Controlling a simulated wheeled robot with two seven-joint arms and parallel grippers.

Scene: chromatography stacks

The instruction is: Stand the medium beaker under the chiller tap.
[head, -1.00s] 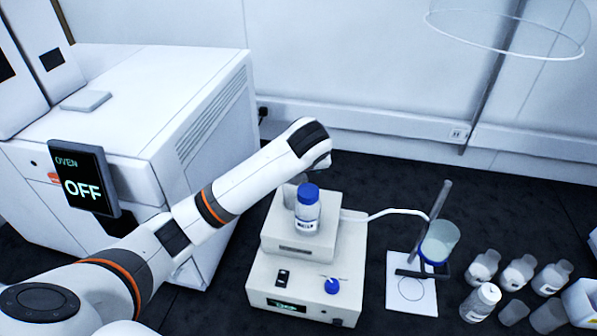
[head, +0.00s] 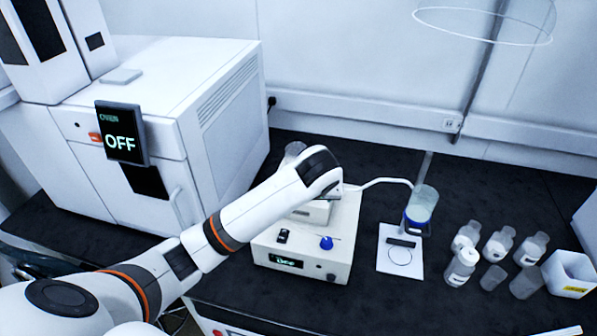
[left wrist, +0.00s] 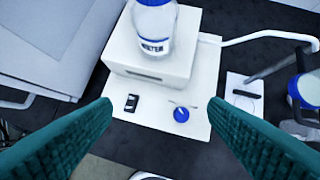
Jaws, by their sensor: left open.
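The chiller appears to be the white two-tier unit (head: 340,225) with a blue knob and a lit display. A white tube (head: 378,183) leads right from it. Near the tube's end a clear vessel with a blue band (head: 424,204) stands by a rod, behind a white plate (head: 388,268) marked with a circle. Two clear beaker-like vessels, one smaller (head: 493,277) and one larger (head: 526,283), stand farther right; I cannot tell which is medium. My left gripper (left wrist: 160,103) is open and empty above the unit. Its fingers are hidden in the head view.
A bottle labelled WATER (left wrist: 154,30) stands on the unit's upper tier. Several translucent bottles (head: 498,243) and a white bin (head: 568,272) are at right. A large oven (head: 190,90) fills the left. Dark bench shows between plate and bottles.

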